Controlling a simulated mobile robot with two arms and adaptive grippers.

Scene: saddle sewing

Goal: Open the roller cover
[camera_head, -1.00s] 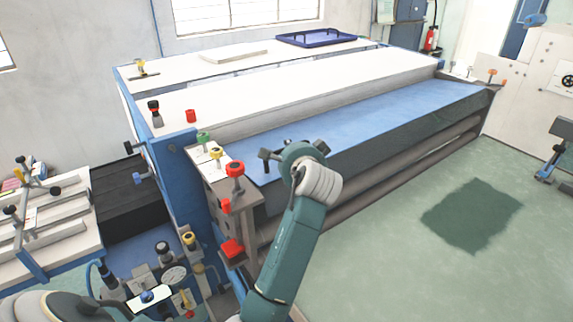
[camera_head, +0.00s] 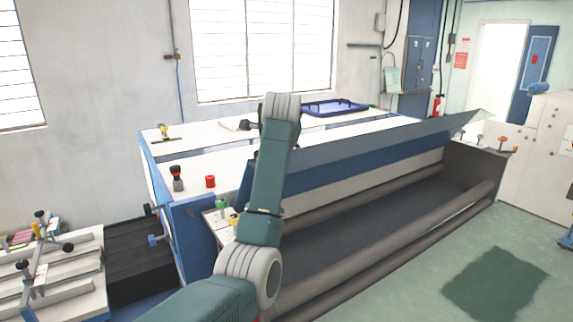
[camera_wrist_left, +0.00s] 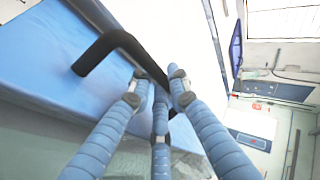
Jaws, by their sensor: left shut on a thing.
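The roller cover (camera_head: 370,160) is a long blue and grey panel, tilted up so that rollers and a dark trough show below it in the head view. In the left wrist view my left gripper (camera_wrist_left: 157,97) is shut on the black bent handle (camera_wrist_left: 105,48) of the blue cover (camera_wrist_left: 45,50). In the head view this gripper is mostly hidden behind my own wrist, near the left end of the raised cover. My right gripper is not in view.
Long rollers (camera_head: 440,218) lie along the open front. A red knob (camera_head: 210,181) and a black-red knob (camera_head: 177,178) stand at the machine's left end. A blue tray (camera_head: 335,107) lies on the back top. Green floor (camera_head: 470,290) is clear at right.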

